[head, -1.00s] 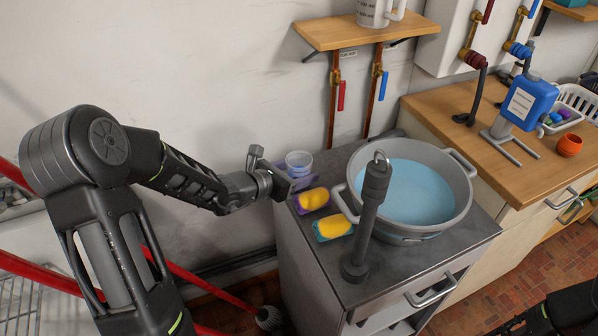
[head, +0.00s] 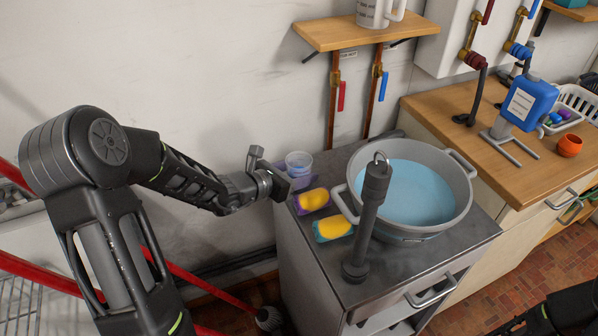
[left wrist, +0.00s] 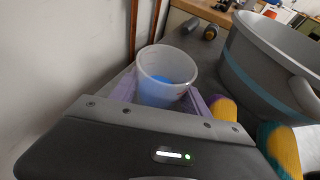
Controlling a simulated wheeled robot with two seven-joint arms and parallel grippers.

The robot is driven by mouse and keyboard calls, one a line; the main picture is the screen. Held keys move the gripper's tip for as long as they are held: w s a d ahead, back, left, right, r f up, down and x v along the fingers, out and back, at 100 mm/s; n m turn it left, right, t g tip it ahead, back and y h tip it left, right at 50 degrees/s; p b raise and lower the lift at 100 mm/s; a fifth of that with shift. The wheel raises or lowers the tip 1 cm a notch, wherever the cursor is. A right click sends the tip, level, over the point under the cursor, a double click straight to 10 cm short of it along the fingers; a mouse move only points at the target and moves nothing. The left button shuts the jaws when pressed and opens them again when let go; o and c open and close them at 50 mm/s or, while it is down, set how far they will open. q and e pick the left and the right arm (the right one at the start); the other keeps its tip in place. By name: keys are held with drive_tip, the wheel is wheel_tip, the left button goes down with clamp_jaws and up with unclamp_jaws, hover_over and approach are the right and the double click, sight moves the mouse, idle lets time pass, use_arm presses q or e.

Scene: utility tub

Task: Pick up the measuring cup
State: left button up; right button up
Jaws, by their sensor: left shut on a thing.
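The measuring cup (head: 298,160) is a small clear cup with a blue tint low inside. It stands upright at the back left corner of the grey cabinet top. In the left wrist view the cup (left wrist: 165,68) sits between the pale purple fingers of my left gripper (left wrist: 160,97), which is shut on it. In the head view my left gripper (head: 291,180) reaches in from the left at the cup's near side, and its fingers are mostly hidden. I cannot tell whether the cup's base touches the top. My right gripper is out of view.
A wall is close behind.

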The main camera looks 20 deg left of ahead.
use_arm(q)
drive_tip(key=shift+r, duration=0.2)
wheel_tip(320, 180, up, 10)
drive_tip(key=p, duration=0.1)
drive_tip(key=shift+f, duration=0.25)
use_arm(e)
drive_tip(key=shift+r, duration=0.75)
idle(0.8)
